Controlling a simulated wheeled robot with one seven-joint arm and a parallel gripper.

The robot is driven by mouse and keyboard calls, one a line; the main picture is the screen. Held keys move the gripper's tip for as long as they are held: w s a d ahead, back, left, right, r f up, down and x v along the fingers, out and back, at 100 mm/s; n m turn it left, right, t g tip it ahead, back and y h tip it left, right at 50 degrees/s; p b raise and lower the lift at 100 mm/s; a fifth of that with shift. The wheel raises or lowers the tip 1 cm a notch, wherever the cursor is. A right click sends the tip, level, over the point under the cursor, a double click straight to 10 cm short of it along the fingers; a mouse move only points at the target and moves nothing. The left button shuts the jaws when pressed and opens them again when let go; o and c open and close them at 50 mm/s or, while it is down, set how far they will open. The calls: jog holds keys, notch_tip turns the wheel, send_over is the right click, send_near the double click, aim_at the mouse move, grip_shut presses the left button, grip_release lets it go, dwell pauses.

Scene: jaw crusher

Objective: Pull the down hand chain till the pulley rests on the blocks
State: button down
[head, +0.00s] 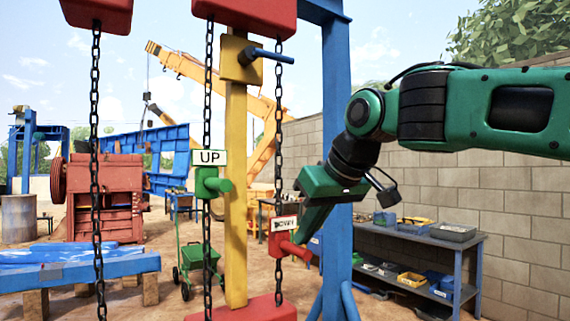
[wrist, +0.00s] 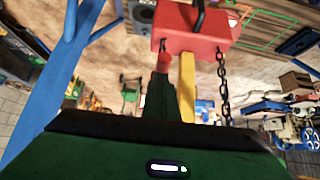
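The down hand chain (head: 278,120) hangs on the right side of a yellow post (head: 236,180). A red handle (head: 290,248) with a sign that seems to read DOWN (head: 285,223) is on it. My gripper (head: 301,236) points down at this handle, its fingertips at or touching it. The fingers overlap, so I cannot tell whether they are shut on it. The wrist view shows the red handle (wrist: 163,62) at the fingertips. The up chain (head: 207,100) carries a green handle (head: 212,183) under an UP sign (head: 208,157). I cannot make out the pulley or its blocks.
A blue post (head: 337,110) stands close behind my gripper. A third chain (head: 95,170) hangs at left. A red machine (head: 105,195), a blue piece on timbers (head: 75,270) and a green cart (head: 195,257) stand beyond. A shelf (head: 462,262) lines the wall.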

jog(key=shift+s+d+r, duration=0.15)
jog(key=shift+s+d, duration=0.55)
jog(key=shift+s, duration=0.35)
jog(key=shift+s+d+r, duration=0.1)
jog(key=shift+s+d, duration=0.6)
jog(key=shift+s, duration=0.35)
jog(key=v, duration=0.6)
jog(key=shift+r, duration=0.25)
